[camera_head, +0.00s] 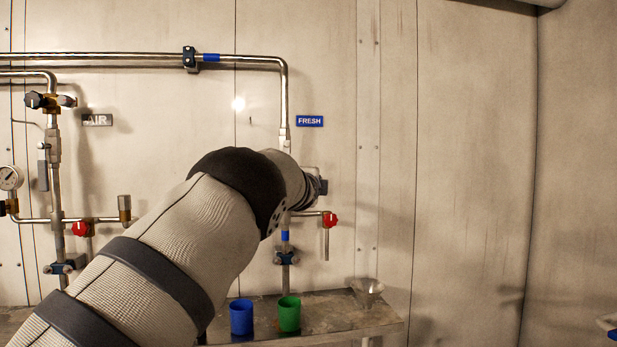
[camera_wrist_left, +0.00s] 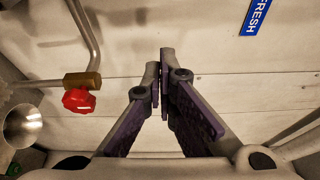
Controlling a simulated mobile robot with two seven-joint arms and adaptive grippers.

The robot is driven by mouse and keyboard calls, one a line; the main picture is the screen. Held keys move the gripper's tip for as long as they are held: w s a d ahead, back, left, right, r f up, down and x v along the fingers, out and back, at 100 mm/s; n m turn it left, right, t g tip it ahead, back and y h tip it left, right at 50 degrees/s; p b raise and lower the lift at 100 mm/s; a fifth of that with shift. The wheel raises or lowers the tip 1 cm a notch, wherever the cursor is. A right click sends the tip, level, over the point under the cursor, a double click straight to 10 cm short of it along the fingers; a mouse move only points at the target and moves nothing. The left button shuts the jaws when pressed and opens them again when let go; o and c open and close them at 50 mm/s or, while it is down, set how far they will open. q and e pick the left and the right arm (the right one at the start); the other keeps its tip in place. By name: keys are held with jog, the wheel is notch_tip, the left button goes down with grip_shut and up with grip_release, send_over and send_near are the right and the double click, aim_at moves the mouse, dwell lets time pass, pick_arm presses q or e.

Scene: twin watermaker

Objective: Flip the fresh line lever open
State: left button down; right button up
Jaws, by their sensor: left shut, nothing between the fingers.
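The blue FRESH label (camera_head: 310,121) is on the wall beside the fresh line pipe (camera_head: 284,95); the label also shows in the left wrist view (camera_wrist_left: 257,16). I cannot make out the fresh line lever in either view; my left arm covers the middle of the pipe in the head view. My left gripper (camera_wrist_left: 163,78) is shut and empty in front of the wall, below the label. In the head view it is mostly hidden behind my wrist. My right gripper is not in view.
A red tap knob (camera_head: 330,219) is below and right of my wrist; it also shows at left in the wrist view (camera_wrist_left: 79,101). A blue cup (camera_head: 241,317), a green cup (camera_head: 289,314) and a funnel (camera_head: 367,290) are at the shelf (camera_head: 340,312). The AIR line (camera_head: 53,190) is at left.

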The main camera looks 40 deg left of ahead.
pick_arm(q)
jog(key=p+v, duration=0.1)
jog(key=v, duration=0.5)
jog(key=shift+s, duration=0.4)
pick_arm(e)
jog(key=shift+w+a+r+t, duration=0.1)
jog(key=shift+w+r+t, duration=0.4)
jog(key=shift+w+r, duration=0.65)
